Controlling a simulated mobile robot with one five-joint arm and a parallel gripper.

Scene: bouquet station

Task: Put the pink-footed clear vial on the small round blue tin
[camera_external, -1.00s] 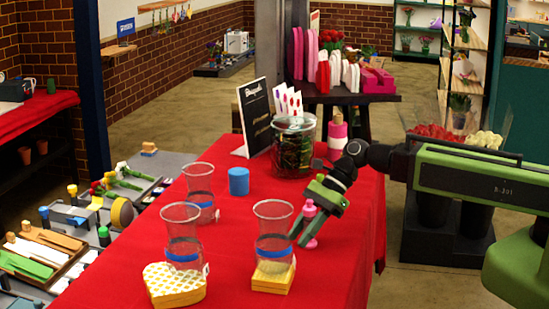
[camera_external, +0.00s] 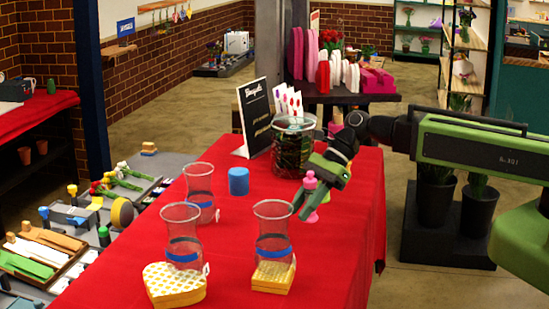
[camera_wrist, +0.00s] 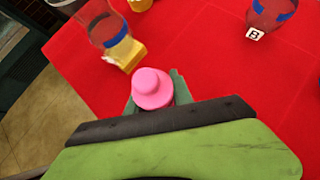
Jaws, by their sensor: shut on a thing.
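My gripper (camera_external: 312,192) is shut on the pink-footed clear vial and holds it roughly upright above the red table. In the external view the vial's pink top (camera_external: 310,180) and pink foot (camera_external: 312,217) show; the clear middle is mostly hidden by the fingers. In the wrist view the pink end of the vial (camera_wrist: 152,88) shows between the fingers (camera_wrist: 155,95). The small round blue tin (camera_external: 238,181) stands on the table to the left of my gripper, with nothing on it. The tin does not show in the wrist view.
Blue-banded clear glasses stand nearby: one on a square yellow box (camera_external: 273,277), one on a heart-shaped box (camera_external: 174,285), one (camera_external: 200,190) on the red cloth (camera_external: 335,262). A large dark-filled jar (camera_external: 292,150) and a black sign (camera_external: 256,116) stand behind. Cloth between vial and tin is clear.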

